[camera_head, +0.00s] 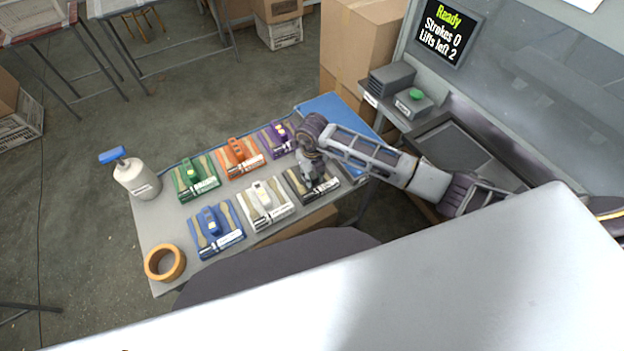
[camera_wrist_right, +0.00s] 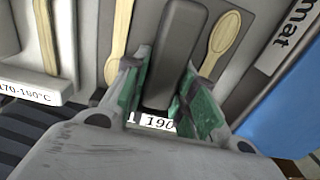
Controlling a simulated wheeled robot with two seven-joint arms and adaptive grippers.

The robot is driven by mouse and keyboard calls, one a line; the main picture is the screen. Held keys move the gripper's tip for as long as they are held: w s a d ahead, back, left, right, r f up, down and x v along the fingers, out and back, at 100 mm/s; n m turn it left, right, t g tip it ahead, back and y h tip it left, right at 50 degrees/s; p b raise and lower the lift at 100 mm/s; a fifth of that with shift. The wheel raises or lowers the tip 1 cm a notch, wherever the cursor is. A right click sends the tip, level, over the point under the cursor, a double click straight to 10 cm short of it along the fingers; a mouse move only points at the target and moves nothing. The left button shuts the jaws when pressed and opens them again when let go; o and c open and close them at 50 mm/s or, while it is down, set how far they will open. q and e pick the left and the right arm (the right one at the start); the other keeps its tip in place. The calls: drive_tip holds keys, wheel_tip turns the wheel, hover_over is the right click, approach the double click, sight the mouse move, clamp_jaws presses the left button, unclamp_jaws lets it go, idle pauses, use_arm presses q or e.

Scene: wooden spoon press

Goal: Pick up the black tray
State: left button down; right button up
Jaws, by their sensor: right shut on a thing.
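The black tray (camera_head: 294,185) sits at the right end of the front row of trays on the grey table. My right gripper (camera_head: 311,180) reaches down over it and hides much of it. In the right wrist view the green-padded fingers (camera_wrist_right: 172,98) are shut on the tray's dark upright handle (camera_wrist_right: 176,50). Pale wooden spoons (camera_wrist_right: 222,45) lie on either side of the handle, and a label reading 190 shows partly between the fingers. The tray appears to rest on the table. My left gripper is not in view.
White (camera_head: 265,207), blue (camera_head: 217,235), green (camera_head: 196,182), orange (camera_head: 240,159) and purple (camera_head: 278,139) trays stand close by. A blue mat (camera_head: 345,112) lies beyond. A white bottle (camera_head: 135,178) and orange ring (camera_head: 164,263) are left. The screen (camera_head: 449,32) reads Ready, Strokes 0, Lifts left 2.

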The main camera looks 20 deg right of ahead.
sight(312, 173)
drive_tip(key=shift+r, duration=0.2)
clamp_jaws()
drive_tip(key=shift+r, duration=0.6)
wheel_tip(312, 173, up, 7)
drive_tip(key=shift+f+b, duration=0.1)
drive_tip(key=shift+b, duration=0.25)
drive_tip(key=shift+r, duration=0.85)
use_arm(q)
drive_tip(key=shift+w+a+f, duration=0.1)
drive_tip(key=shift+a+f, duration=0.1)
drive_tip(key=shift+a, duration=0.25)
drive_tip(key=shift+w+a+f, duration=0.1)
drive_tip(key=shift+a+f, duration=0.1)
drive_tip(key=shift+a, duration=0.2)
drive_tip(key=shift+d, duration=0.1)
